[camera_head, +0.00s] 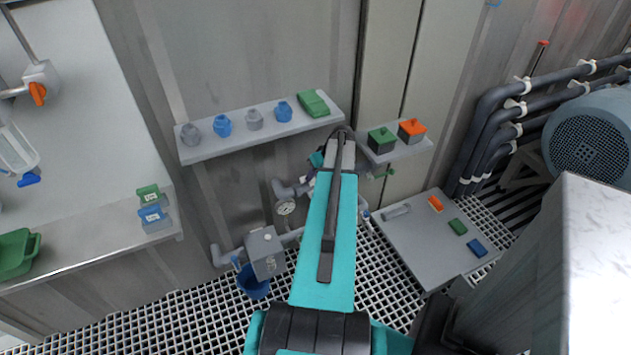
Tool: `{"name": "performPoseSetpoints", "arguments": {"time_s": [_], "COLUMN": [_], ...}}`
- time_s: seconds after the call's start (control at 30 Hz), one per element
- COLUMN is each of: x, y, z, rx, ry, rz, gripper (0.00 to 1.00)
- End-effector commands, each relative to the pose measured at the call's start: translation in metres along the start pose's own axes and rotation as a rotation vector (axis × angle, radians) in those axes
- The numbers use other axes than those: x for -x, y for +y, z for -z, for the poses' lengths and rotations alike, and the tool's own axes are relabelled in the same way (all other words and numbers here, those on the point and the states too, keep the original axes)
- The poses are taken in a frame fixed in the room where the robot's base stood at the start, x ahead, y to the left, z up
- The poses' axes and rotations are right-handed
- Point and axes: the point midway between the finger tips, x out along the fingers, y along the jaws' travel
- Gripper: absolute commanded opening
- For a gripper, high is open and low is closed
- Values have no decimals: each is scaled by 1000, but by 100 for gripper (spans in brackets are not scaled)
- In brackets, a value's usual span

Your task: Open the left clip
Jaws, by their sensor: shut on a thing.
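My teal arm reaches up the middle of the view toward the wall, and its far end is just below the wall shelf. My gripper's fingers are hidden behind the arm. I cannot make out the left clip. Pipework with a round gauge (286,207) shows just left of the arm, low on the wall. A small green handle (390,173) shows just right of the arm. The fittings between them are covered by my arm.
A wall shelf (200,154) holds grey and blue pieces and a green block. A smaller shelf (424,147) holds green and orange boxes. A grey box (264,252) and blue bucket (253,283) stand lower left. A grey panel (420,248) is at right, near a motor (592,140).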

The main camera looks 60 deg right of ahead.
Motion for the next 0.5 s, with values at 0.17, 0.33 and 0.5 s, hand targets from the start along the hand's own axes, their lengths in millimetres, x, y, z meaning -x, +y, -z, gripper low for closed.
{"name": "performPoseSetpoints", "arguments": {"time_s": [0.17, 0.33, 0.5], "x": [-2, -2, -2], "y": [0, 0, 1], "z": [15, 18, 19], "rx": [2, 0, -1], "ry": [14, 14, 13], "rz": [3, 4, 4], "gripper": [0, 0, 0]}}
